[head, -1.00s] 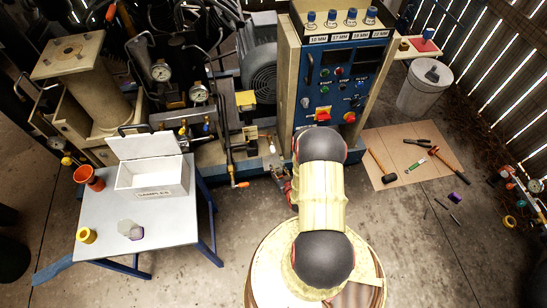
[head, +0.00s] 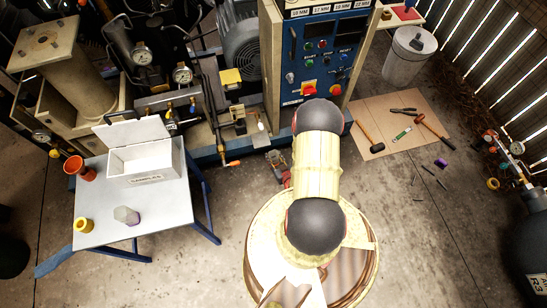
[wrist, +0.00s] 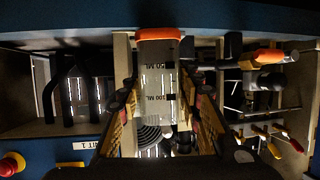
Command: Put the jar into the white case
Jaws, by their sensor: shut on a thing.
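The white case (head: 151,166) stands on the grey table at the left in the head view, with its lid raised and a label on its front. In the wrist view my gripper (wrist: 163,105) is shut on a clear jar (wrist: 155,78) with an orange top and dark volume marks. The jar is upright in that picture, between the two fingers. In the head view my arm hides most of the gripper, and I cannot make out the jar there. The case's interior looks empty from here.
On the table (head: 170,222) are an orange cup (head: 80,169), a yellow ring-shaped item (head: 83,225) and a clear hexagonal container (head: 126,215). The blue control cabinet (head: 322,55) and machinery stand behind. Tools lie on cardboard (head: 377,152) at the right. Floor between table and my base is clear.

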